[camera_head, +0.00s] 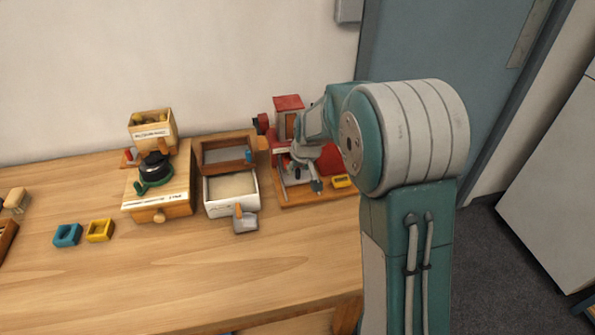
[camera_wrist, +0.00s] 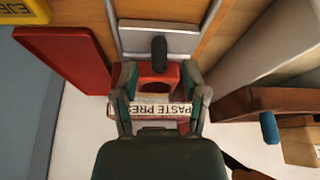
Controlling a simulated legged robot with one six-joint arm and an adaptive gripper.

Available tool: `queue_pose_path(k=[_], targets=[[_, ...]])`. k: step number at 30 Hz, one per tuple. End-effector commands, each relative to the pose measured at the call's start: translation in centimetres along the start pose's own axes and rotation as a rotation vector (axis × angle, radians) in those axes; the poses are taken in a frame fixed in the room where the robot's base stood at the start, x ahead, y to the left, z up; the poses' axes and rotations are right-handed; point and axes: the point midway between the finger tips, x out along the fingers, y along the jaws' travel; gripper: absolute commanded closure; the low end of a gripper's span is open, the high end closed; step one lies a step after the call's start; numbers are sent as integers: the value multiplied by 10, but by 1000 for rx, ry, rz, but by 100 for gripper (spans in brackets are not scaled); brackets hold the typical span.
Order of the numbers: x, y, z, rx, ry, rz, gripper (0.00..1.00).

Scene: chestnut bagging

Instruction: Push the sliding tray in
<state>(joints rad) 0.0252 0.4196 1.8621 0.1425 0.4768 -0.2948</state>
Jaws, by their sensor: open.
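The red paste press (camera_head: 289,103) stands at the back of the bench, right of centre, partly hidden by my arm. In the wrist view a light grey sliding plate (camera_wrist: 135,40), which looks like the tray, lies between two rails with a dark knob (camera_wrist: 159,52) over it. Below it is a red block with a round opening (camera_wrist: 157,72) and a label (camera_wrist: 150,110) reading "PASTE PRES", upside down. My gripper (camera_wrist: 160,75) is open, its fingers on either side of the red block; contact cannot be told. In the head view my gripper (camera_head: 306,172) is low in front of the press.
A yellow block (camera_head: 342,181) sits at the press's right front corner. A wooden grinder (camera_head: 158,193) is further left.

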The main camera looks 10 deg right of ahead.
Motion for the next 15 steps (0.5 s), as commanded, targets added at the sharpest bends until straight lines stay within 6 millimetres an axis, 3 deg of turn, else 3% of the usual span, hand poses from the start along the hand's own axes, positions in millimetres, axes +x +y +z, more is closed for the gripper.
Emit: queue_pose_path(k=[6,15], targets=[[23,0,0,0,0,0,43],[26,0,0,0,1,0,43]])
